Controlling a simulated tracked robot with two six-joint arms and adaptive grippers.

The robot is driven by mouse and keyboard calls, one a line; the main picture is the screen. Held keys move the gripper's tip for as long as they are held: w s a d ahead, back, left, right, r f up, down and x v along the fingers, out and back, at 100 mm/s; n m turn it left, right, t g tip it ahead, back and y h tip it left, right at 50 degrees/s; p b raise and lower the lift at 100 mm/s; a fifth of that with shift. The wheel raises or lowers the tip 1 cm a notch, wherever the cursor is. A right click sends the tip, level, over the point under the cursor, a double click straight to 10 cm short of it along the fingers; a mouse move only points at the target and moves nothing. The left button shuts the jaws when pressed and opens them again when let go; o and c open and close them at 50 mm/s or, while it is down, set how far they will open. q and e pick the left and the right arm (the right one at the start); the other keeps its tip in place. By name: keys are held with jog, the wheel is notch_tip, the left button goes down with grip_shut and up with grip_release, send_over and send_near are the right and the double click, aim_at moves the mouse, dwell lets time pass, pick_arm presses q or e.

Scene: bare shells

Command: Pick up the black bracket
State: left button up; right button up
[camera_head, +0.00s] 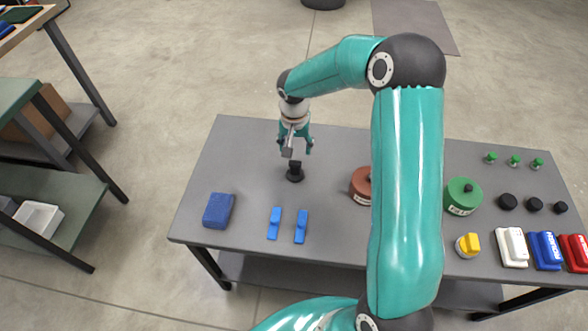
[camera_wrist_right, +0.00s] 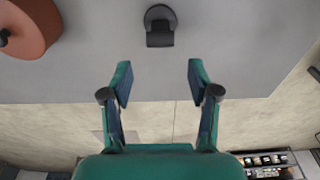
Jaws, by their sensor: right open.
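The black bracket (camera_head: 295,172) stands on the grey table, left of the table's middle. In the right wrist view the bracket (camera_wrist_right: 160,26) shows at the top centre, beyond the fingertips and between their lines. My right gripper (camera_head: 296,146) is open and empty, just behind and above the bracket in the head view, apart from it. In the wrist view both fingers of the right gripper (camera_wrist_right: 158,82) are spread wide with nothing between them. My left gripper is not in view.
A brown round piece (camera_head: 361,186) stands right of the bracket, partly behind my arm. A blue block (camera_head: 218,210) and two blue clips (camera_head: 274,223) lie in front. A green round piece (camera_head: 462,196), black knobs, and white, blue and red pieces stand further right. Table surface around the bracket is clear.

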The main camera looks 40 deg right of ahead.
aim_at(295, 161)
jog(key=f, duration=0.6)
jog(key=shift+w+d, duration=0.25)
jog(key=shift+f+p, duration=0.8)
jog(key=shift+f, duration=1.85)
jog(key=shift+w, duration=0.1)
grip_shut()
